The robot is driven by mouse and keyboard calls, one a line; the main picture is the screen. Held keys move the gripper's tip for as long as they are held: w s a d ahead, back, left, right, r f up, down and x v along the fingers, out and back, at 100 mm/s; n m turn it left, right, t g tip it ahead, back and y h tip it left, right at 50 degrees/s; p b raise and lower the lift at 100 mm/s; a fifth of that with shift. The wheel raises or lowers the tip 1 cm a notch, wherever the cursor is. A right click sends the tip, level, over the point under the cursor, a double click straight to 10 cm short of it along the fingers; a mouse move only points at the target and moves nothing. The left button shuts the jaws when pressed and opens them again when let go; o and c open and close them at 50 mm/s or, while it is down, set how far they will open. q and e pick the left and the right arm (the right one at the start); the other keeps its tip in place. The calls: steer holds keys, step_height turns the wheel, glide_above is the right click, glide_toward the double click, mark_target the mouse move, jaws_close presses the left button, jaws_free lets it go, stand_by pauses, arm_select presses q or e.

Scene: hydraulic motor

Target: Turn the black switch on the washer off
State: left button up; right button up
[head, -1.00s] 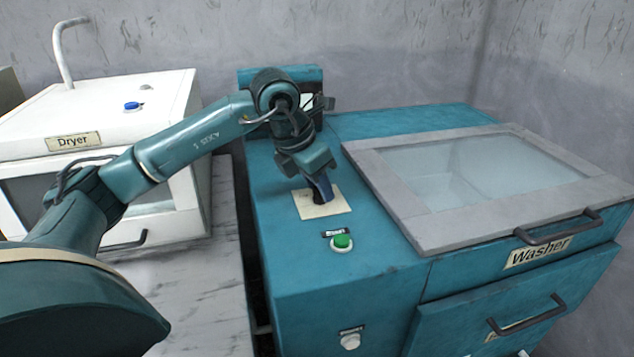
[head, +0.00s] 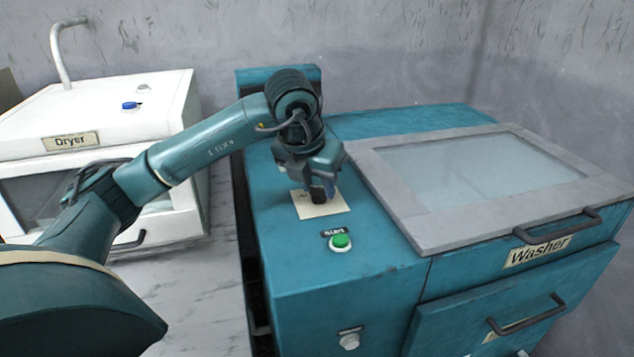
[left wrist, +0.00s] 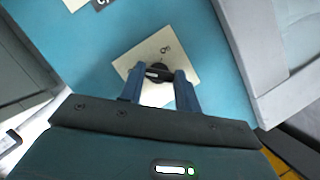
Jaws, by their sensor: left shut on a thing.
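The teal washer (head: 290,270) stands in the middle of the head view. The black switch (head: 318,193) is a rotary knob on a cream plate (head: 322,211) on the washer's top. My left gripper (head: 322,194) reaches down onto the knob and is shut on it, hiding part of it. In the left wrist view the black switch (left wrist: 158,73) sits between the two blue fingertips of my left gripper (left wrist: 160,82), with a white mark along its top. My right gripper is not in view.
A green start button (head: 341,242) sits in front of the plate. The washer's glass lid (head: 400,205) is closed, to the right. A white dryer (head: 165,120) with a blue button stands left. A grey marbled surface (head: 195,290) lies between.

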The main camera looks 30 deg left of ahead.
arm_select(q)
steer(key=o, duration=1)
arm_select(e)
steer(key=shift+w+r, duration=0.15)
arm_select(q)
steer(key=p+v, duration=0.1)
steer(key=v, duration=1.2)
steer(key=shift+s+r, duration=0.1)
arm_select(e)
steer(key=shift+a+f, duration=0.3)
